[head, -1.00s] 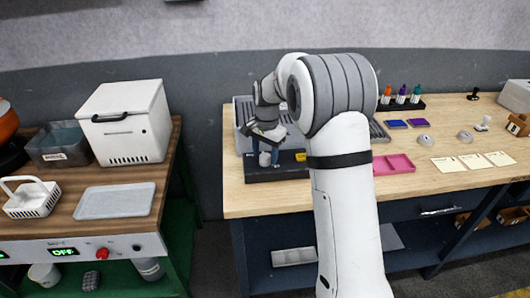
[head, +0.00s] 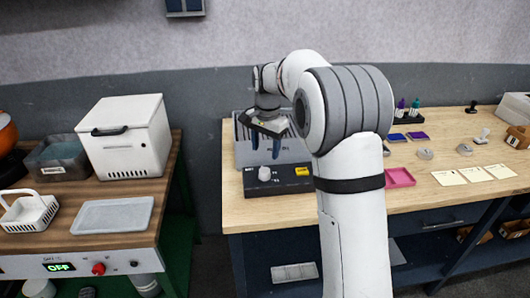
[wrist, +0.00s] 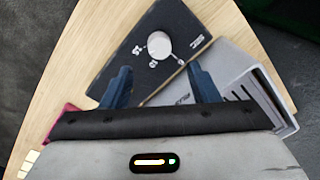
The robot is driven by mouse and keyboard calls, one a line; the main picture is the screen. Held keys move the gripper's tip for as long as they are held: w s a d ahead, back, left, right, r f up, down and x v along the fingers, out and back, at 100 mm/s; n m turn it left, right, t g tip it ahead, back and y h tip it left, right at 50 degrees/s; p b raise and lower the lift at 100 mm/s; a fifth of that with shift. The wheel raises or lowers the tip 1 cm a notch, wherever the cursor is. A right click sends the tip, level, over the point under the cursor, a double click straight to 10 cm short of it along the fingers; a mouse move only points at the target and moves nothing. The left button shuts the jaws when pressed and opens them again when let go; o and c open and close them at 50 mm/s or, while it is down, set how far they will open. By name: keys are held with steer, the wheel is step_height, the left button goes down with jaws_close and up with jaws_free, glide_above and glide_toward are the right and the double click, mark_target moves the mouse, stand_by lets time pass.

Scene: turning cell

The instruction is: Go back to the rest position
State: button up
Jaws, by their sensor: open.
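My gripper (head: 265,142) hangs above the left end of the wooden workbench, with its blue fingers pointing down. In the wrist view its two fingers (wrist: 160,88) stand well apart with nothing between them. Below and in front of it is a black control box (head: 283,184) with a pale round knob (head: 264,174) and a yellow label. In the wrist view the knob (wrist: 157,44) lies beyond the fingertips, apart from them. A grey slotted box (head: 243,155) stands behind the control box, partly hidden by my gripper.
The workbench (head: 430,199) holds a pink tray (head: 399,177), white cards (head: 474,175), ink pads and stampers to the right. On the left, a separate table holds a white lidded box (head: 126,137), a grey tray (head: 112,215) and a white basket (head: 27,211). A gap separates the tables.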

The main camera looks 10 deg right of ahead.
steer(key=s+d+r+n+t, duration=0.1)
steer(key=s+d+r+n, duration=0.15)
steer(key=s, duration=0.55)
steer(key=s+d+r+n, duration=0.2)
steer(key=s+r, duration=0.1)
steer(key=s, duration=0.6)
steer(key=s+d+f+n, duration=0.1)
steer(key=s+f+n, duration=0.1)
steer(key=s, duration=0.6)
steer(key=s+f+n+t, duration=0.1)
steer(key=s+f+n, duration=0.1)
steer(key=s, duration=0.6)
steer(key=shift+s+d+f, duration=0.15)
steer(key=shift+d+f, duration=0.25)
